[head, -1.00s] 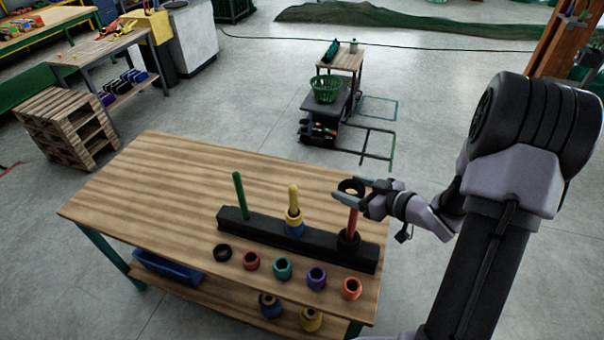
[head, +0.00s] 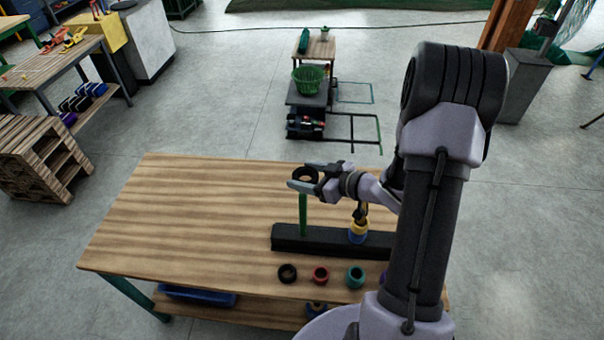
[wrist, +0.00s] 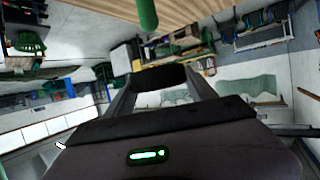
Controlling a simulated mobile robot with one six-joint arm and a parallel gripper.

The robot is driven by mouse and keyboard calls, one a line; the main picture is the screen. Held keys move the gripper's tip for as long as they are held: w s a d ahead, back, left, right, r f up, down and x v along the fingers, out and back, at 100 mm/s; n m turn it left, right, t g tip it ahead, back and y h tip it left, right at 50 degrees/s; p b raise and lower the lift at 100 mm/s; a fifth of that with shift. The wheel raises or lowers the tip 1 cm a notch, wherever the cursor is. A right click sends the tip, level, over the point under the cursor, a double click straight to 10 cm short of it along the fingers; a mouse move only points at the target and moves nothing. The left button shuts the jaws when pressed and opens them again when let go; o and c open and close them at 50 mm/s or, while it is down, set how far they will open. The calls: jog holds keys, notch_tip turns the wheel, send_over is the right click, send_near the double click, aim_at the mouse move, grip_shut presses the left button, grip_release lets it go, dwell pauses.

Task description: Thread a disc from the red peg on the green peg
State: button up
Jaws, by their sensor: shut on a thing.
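My gripper (head: 304,178) is shut on a black disc (head: 305,172), holding it flat above the green peg (head: 303,216). The peg stands bare on the left end of the black base (head: 320,240), its top just under the disc in the head view. In the wrist view, the disc (wrist: 160,76) is between the fingers, and the green peg's rounded tip (wrist: 148,22) shows apart from it. The red peg is hidden behind my arm.
The middle peg carries a yellow and a blue ring (head: 358,232), close to my wrist. A loose black ring (head: 287,273), a red ring (head: 320,275) and a teal ring (head: 355,276) lie along the table's front. The table's left side (head: 180,220) is clear.

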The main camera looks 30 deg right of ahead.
jog(key=f, duration=0.1)
jog(key=f+b, duration=0.2)
jog(key=shift+w+a, duration=0.25)
jog(key=shift+a, duration=0.1)
jog(key=shift+s+d+f+b, duration=0.1)
jog(key=shift+d+f+b, duration=0.05)
jog(key=shift+f+b, duration=1.45)
jog(key=shift+f, duration=0.35)
jog(key=o, duration=1.6)
jog(key=shift+c, duration=0.2)
jog(key=shift+r, duration=0.1)
jog(key=p+v, duration=0.3)
jog(key=v, duration=1.4)
